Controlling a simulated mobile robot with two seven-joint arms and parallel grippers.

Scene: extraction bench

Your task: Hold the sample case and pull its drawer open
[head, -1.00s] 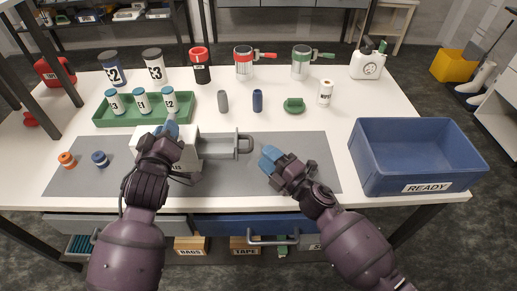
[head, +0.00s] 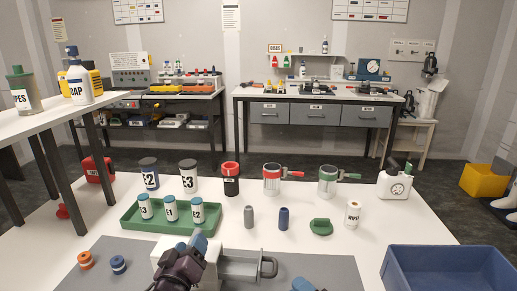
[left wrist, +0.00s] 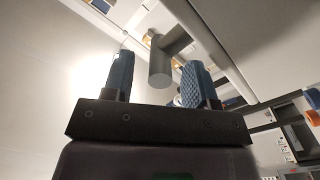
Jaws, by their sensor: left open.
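The white sample case (head: 165,254) sits on the grey mat at the bottom of the head view, partly hidden by my left gripper. Its grey drawer (head: 240,264) stands pulled out to the right, with the handle (head: 270,267) at its end. My left gripper (head: 192,244) is at the case. Its blue fingers are apart in the left wrist view (left wrist: 158,78), and a grey cylindrical part shows between or beyond them; I cannot tell what it is. Only a blue tip of my right gripper (head: 303,285) shows at the bottom edge, right of the handle and apart from it.
A green tray (head: 140,226) with three labelled bottles stands behind the case. A grey vial (head: 249,217), a blue vial (head: 283,218) and a green piece (head: 320,227) stand behind the drawer. A blue bin (head: 450,262) is at the right. Orange and blue caps lie at the left.

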